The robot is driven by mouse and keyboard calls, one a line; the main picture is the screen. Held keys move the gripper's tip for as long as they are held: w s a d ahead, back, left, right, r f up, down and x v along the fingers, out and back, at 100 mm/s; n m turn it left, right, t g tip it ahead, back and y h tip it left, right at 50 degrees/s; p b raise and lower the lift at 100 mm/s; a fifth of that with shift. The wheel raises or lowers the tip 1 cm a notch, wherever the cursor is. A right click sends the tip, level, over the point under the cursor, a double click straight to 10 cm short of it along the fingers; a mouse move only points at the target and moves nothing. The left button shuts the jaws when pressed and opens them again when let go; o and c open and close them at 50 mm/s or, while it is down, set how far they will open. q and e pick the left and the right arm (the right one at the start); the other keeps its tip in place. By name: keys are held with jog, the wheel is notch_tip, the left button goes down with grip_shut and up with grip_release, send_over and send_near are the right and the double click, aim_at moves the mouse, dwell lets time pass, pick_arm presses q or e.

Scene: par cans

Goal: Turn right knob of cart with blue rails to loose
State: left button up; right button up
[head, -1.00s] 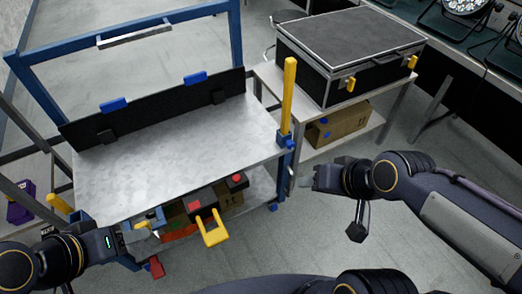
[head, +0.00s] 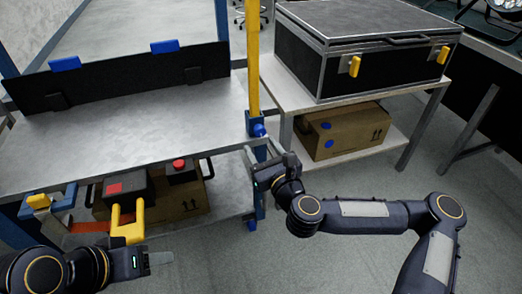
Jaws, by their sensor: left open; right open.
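The cart with blue rails (head: 150,112) stands at the left with a grey top shelf. Its right knob (head: 258,130) is a small blue knob on the blue bracket at the foot of the yellow post (head: 253,60), at the shelf's right corner. My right gripper (head: 268,160) is open just below and in front of this knob, close to the cart's right leg; I cannot tell whether it touches the leg. The knob is visible above the fingers and not between them. My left gripper (head: 160,259) is open and empty, low in front of the cart's lower shelf.
A black case with yellow latches (head: 365,60) sits on a side table at the right, with a cardboard box (head: 345,130) on its lower shelf. The cart's lower shelf holds a black tool with a yellow handle (head: 127,222) and a cardboard box (head: 180,200).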

aim_at(261, 132)
pick_arm(q)
notch_tip(261, 132, down, 3)
jog(key=b, duration=0.2)
jog(key=shift+f+b, duration=0.2)
jog(key=shift+b, duration=0.1)
pick_arm(e)
jog(key=w+m, duration=0.1)
jog(key=w, duration=0.2)
jog(key=w+f+m+h, duration=0.1)
jog(key=w, duration=0.1)
jog(key=w+m, duration=0.1)
jog(key=w, duration=0.2)
jog(key=shift+w+a+f+t+h, duration=0.15)
jog(key=shift+w+f+t+h, duration=0.15)
jog(key=shift+f+h, duration=0.1)
jog(key=c, duration=1)
pick_arm(q)
jog(key=shift+r, duration=0.15)
pick_arm(e)
jog(key=shift+r, duration=0.1)
